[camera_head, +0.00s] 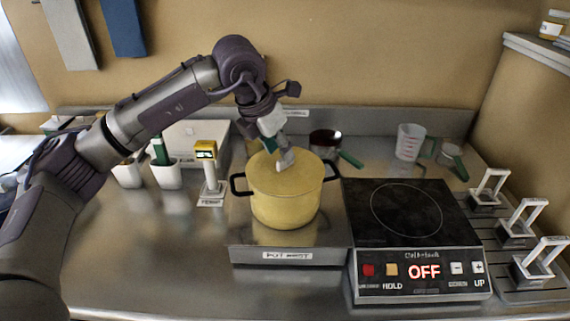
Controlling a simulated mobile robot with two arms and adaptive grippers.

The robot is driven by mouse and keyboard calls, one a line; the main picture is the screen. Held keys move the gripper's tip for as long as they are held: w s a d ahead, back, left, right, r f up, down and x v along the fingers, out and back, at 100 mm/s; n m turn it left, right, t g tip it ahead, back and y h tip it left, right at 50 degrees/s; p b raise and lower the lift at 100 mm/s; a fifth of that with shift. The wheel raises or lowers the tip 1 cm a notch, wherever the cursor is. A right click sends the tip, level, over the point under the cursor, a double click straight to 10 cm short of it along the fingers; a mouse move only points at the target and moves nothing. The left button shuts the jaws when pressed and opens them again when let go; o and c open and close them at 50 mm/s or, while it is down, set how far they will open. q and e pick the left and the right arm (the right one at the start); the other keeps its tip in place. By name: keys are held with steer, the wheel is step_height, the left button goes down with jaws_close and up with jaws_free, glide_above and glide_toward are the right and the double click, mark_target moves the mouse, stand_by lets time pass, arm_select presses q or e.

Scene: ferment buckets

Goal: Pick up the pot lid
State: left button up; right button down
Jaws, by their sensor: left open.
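A yellow pot (284,208) with dark side handles stands on the metal pot rest. Its yellow pot lid (308,177) sits flat on top. My left arm reaches in from the left, and my left gripper (283,160) points down at the middle of the lid. The gripper is open, with its fingers around or just above the lid's centre. The lid's knob is hidden by the fingers, and I cannot tell whether they touch it. My right gripper is not in the view.
A black cooktop (405,215) showing OFF stands right of the pot rest (290,255). Behind are a small dark pan (325,142) and a measuring jug (409,142). A yellow-topped thermometer (208,170) and white cups (165,173) stand left. Several white-handled pieces (518,220) line the right edge. The front-left counter is clear.

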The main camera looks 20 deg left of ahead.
arm_select(q)
steer(key=shift+x, duration=1.55)
steer(key=shift+w+d+r, duration=0.1)
steer(key=shift+d, duration=0.05)
jaws_close()
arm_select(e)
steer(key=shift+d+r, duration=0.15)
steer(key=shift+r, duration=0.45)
arm_select(q)
steer(key=shift+r, duration=0.1)
